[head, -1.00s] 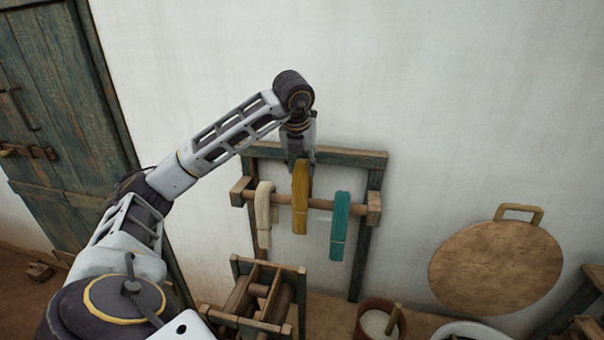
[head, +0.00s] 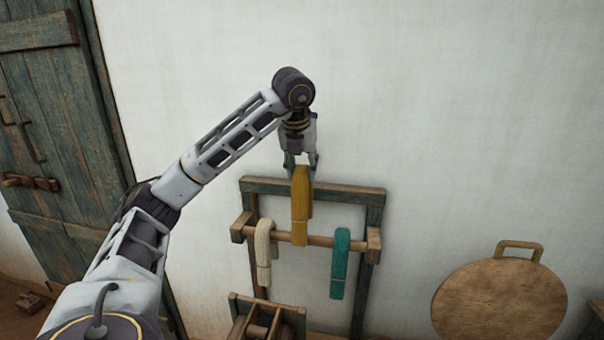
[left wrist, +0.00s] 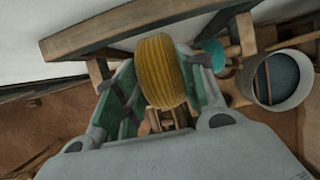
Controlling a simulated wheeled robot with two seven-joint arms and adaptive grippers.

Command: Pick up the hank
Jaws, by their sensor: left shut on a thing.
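The yellow hank (head: 301,207) hangs from my left gripper (head: 301,165), which is shut on its top. The hank is in front of the rack's bar, and its lower end reaches about bar height. In the left wrist view the yellow hank (left wrist: 160,72) fills the space between the two fingers (left wrist: 158,90). A cream hank (head: 263,252) and a teal hank (head: 339,262) hang on the rack's bar (head: 320,240) to either side. The teal hank also shows in the left wrist view (left wrist: 215,54). My right gripper is not in view.
The wooden rack (head: 372,205) stands against the white wall. A wooden frame (head: 262,312) stands below it, and a round wooden board with a handle (head: 500,300) leans at the right. A door (head: 60,120) is at the left. The wall above the rack is clear.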

